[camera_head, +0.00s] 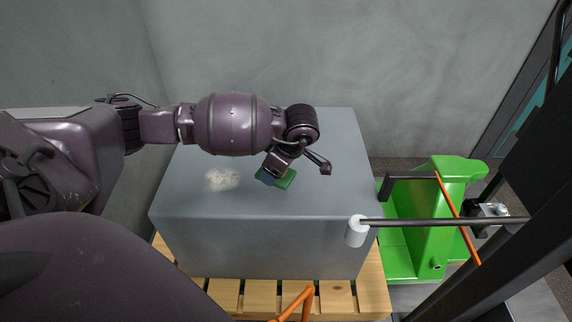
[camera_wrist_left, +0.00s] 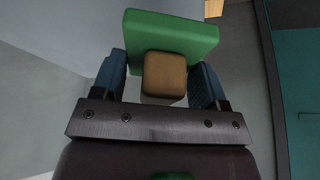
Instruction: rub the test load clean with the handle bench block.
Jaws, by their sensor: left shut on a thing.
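The test load (camera_head: 320,215) is a large grey box with a flat top, standing on a wooden pallet. A pale speckled patch (camera_head: 222,179) lies on the left part of its top. My left gripper (camera_head: 272,176) is shut on the handle bench block (camera_head: 287,181), a green pad with a brown handle. In the left wrist view, the blue fingers of my left gripper (camera_wrist_left: 160,80) stand on either side of the brown handle (camera_wrist_left: 165,75), with the green pad (camera_wrist_left: 170,32) beyond. The block is over the top's middle, right of the patch. I cannot tell whether it touches the surface.
The wooden pallet (camera_head: 255,295) shows along the front of the box. A green pallet truck or similar machine (camera_head: 410,245) stands to the right. A dark bar with a white end (camera_head: 356,232) reaches to the box's right edge. A grey wall is behind.

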